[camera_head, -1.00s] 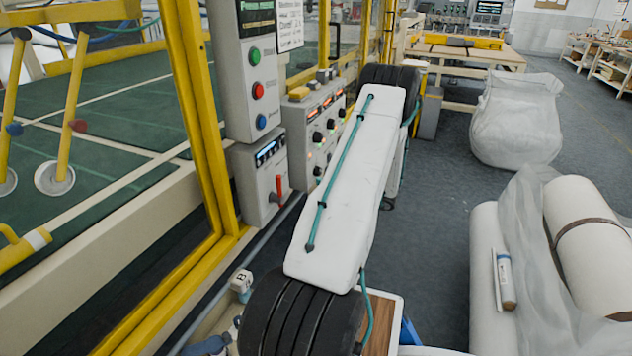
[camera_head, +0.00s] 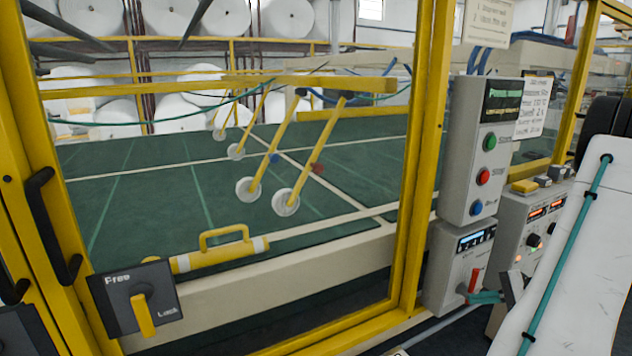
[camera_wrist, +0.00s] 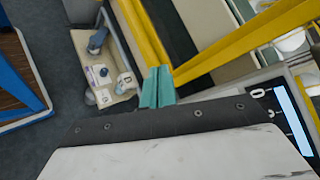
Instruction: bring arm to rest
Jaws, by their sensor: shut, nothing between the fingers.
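My gripper shows in the wrist view (camera_wrist: 157,87) with its two teal fingers together and nothing between them. In the head view its teal fingers (camera_head: 485,297) are just below and beside the red lever (camera_head: 474,281) on the lower grey control box (camera_head: 447,262). Whether they touch the lever I cannot tell. My white arm link fills the right side of the head view and hides part of the scene behind it.
A yellow frame post (camera_head: 424,150) stands left of the control boxes. A Free/Lock switch plate (camera_head: 112,300) is at lower left. A second panel (camera_head: 527,230) with lit displays stands close to my arm. In the wrist view, a small table (camera_wrist: 112,65) holds several items.

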